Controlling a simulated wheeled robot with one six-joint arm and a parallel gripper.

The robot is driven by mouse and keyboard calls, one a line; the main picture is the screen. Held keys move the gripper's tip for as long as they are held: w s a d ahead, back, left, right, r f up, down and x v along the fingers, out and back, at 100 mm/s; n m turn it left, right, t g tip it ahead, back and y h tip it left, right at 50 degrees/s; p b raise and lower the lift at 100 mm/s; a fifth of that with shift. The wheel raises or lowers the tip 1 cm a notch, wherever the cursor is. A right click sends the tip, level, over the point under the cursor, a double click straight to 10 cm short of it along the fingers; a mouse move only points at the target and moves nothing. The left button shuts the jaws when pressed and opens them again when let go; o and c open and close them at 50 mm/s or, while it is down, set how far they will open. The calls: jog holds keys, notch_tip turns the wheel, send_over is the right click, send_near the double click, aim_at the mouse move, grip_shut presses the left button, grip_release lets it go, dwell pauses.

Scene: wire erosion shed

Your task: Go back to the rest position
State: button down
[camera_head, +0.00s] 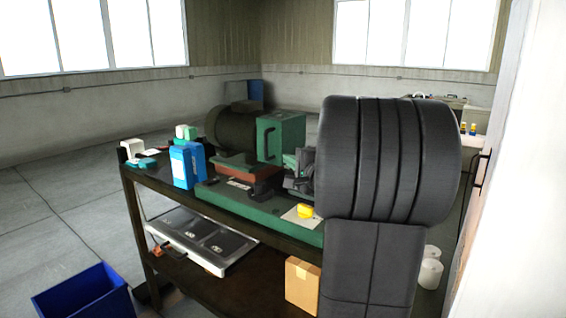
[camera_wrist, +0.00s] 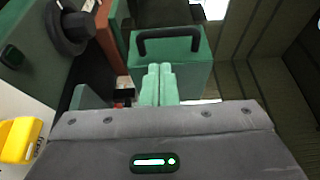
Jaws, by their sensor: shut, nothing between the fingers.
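My gripper (camera_wrist: 157,70) shows in the wrist view with its two pale green fingers side by side and shut, nothing between them. Its grey body with a green light fills the bottom of that view. The fingers point toward the green box (camera_wrist: 178,50) with a black handle; whether they touch it cannot be told. In the head view my dark arm covers the right middle, and the gripper cannot be made out there. The green box (camera_head: 281,133) stands on the machine on the bench, left of my arm.
The dark bench (camera_head: 150,182) carries a green machine base (camera_head: 240,205), blue cartons (camera_head: 183,166) and a yellow object (camera_head: 305,211), also in the wrist view (camera_wrist: 18,140). Its lower shelf holds a cardboard box (camera_head: 302,284) and a silver case (camera_head: 200,240). A blue bin (camera_head: 85,295) stands front left. Left floor is open.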

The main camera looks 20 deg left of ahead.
jog(key=s+v, duration=0.1)
jog(key=v, duration=0.5)
jog(key=shift+a+b, duration=0.4)
jog(key=shift+a, duration=0.05)
jog(key=shift+w, duration=0.15)
jog(key=p, duration=0.3)
send_near(267, 150)
jog(key=w+a, duration=0.1)
jog(key=w, duration=0.3)
jog(key=a, duration=0.4)
jog(key=shift+w+f+p, duration=0.2)
jog(key=shift+w+p, duration=0.15)
jog(key=shift+p, duration=0.05)
jog(key=shift+r, duration=0.1)
jog(key=shift+w+d, duration=0.1)
jog(key=shift+d, duration=0.15)
jog(key=shift+a+f, duration=0.1)
jog(key=shift+f, duration=0.15)
